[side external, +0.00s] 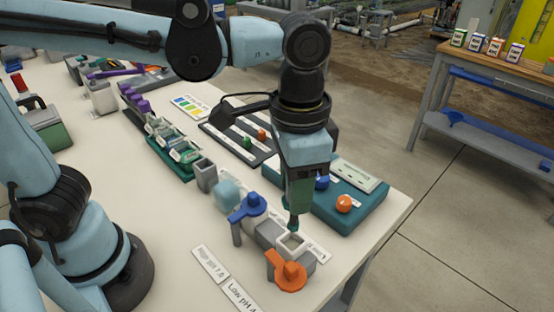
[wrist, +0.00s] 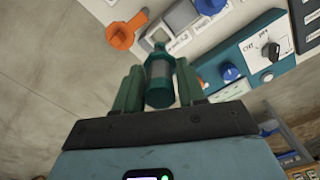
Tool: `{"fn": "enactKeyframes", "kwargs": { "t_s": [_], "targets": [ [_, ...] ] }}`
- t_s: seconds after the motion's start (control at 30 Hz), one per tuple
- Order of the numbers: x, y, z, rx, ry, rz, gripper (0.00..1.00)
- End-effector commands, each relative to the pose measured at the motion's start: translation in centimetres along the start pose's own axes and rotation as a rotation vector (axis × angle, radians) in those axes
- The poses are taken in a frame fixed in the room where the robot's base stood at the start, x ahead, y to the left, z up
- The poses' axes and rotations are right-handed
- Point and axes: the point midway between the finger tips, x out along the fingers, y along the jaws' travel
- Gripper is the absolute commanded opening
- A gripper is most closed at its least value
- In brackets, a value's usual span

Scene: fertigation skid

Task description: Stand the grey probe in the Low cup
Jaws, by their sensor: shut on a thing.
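My gripper (side external: 299,188) points down over the front of the white table and is shut on the grey probe. In the wrist view the probe (wrist: 160,84), a grey cylinder with teal bands, sits between the two green fingers. In the side view its lower end (side external: 293,223) shows just above or at a square, pale-rimmed cup (side external: 291,243). I cannot tell whether the tip is inside it. The cup stands beside an orange-handled valve (side external: 287,271). A white label reading "Low pH" (side external: 241,294) lies in front of them.
A blue-handled valve (side external: 250,208) stands just left of the cup. A teal meter box (side external: 345,203) with blue and orange knobs stands close behind right. A grey square cup (side external: 205,175) and green racks stand farther left. The table edge is close on the right.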

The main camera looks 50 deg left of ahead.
Motion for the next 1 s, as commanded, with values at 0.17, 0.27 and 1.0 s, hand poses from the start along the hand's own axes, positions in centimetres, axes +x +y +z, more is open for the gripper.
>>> {"fn": "enactKeyframes", "kwargs": {
  "t_s": [0.17,0.27,1.0],
  "targets": [
    [0.8,0.0,0.0,0.0,0.0,0.0,0.06],
    [1.4,0.0,0.0,0.0,0.0,0.0,0.06],
    [7.8,0.0,0.0,0.0,0.0,0.0,0.06]
  ]
}}
